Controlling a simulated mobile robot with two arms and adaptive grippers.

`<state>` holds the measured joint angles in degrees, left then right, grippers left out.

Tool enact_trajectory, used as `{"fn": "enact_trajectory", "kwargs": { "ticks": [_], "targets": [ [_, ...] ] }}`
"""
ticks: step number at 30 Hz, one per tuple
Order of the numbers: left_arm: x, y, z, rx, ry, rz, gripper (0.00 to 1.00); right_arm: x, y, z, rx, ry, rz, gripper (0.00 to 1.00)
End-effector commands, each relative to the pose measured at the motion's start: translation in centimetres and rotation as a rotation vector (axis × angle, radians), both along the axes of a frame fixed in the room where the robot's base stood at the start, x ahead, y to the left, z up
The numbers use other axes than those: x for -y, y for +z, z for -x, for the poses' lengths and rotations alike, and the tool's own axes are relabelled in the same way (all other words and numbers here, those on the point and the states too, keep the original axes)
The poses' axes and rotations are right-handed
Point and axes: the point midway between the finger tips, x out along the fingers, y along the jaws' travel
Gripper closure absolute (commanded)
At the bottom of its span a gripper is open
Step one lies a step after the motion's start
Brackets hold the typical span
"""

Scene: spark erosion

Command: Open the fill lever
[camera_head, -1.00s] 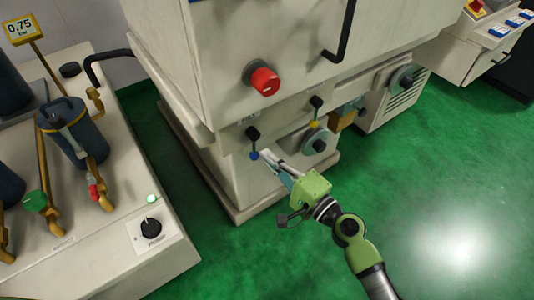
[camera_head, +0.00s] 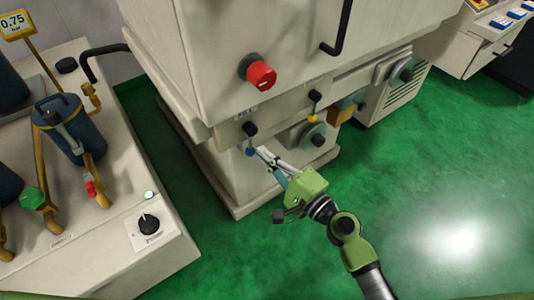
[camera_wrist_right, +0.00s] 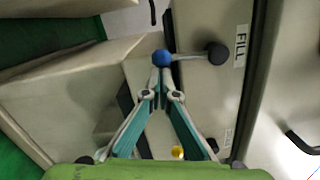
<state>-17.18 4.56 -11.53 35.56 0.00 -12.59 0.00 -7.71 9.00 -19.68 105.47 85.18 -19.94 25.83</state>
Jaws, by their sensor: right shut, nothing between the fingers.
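The fill lever (camera_head: 250,129) sits on the front of the machine, with a black hub at the top and a blue ball (camera_head: 250,152) hanging below it. In the right wrist view the black hub (camera_wrist_right: 217,54) is beside the FILL label, and the blue ball (camera_wrist_right: 162,57) lies just beyond my fingertips. My right gripper (camera_head: 262,153) is shut and empty, its tips close to the ball; I cannot tell whether they touch it. The gripper also shows in the right wrist view (camera_wrist_right: 160,82). My left gripper is not in view.
A similar lever with a yellow ball (camera_head: 312,119) is to the right of the fill lever. A red knob (camera_head: 261,74) sits above. A bench with a blue canister (camera_head: 85,138) and valves stands at left. Green floor is free at right.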

Motion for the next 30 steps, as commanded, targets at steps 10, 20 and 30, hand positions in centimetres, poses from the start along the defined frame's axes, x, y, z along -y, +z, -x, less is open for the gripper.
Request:
{"fn": "enact_trajectory", "kwargs": {
  "ticks": [10,20,30],
  "targets": [
    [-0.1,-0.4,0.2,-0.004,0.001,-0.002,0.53,-1.6,-0.2,1.1,-0.127,0.003,-0.177,1.00],
    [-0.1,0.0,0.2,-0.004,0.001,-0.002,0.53,-3.7,0.4,2.6,-0.313,0.002,-0.434,1.00],
    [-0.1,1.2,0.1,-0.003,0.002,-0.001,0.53,-5.6,1.8,4.0,-0.502,0.002,-0.695,1.00]
  ]
}}
